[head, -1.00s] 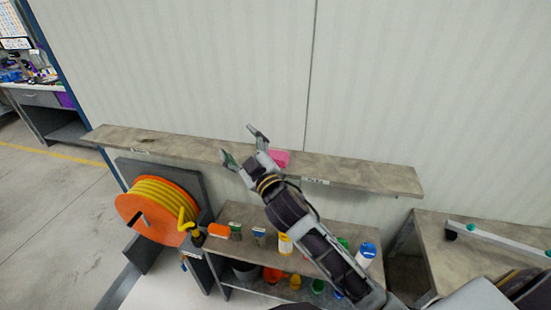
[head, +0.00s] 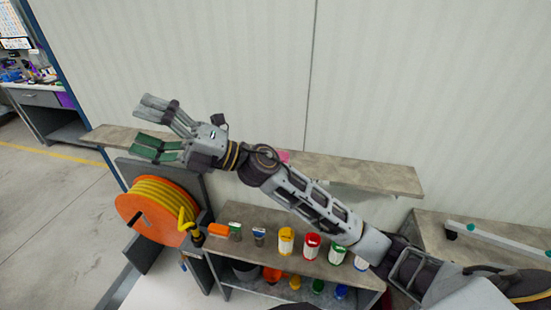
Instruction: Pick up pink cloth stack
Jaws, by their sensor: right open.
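The pink cloth stack (head: 284,156) lies on the wall shelf (head: 350,174), mostly hidden behind my right arm; only a small pink part shows above the arm. My right gripper (head: 146,124) is open and empty. In the picture it lies over the left part of the shelf, well to the left of the pink cloth stack, with its fingers pointing left. My left gripper is not in view.
A lower bench (head: 262,215) holds several bottles and cans, including a yellow can (head: 286,241) and a red one (head: 311,246). An orange hose reel (head: 150,214) stands at left. A grey table (head: 480,250) is at right. The shelf's right part is bare.

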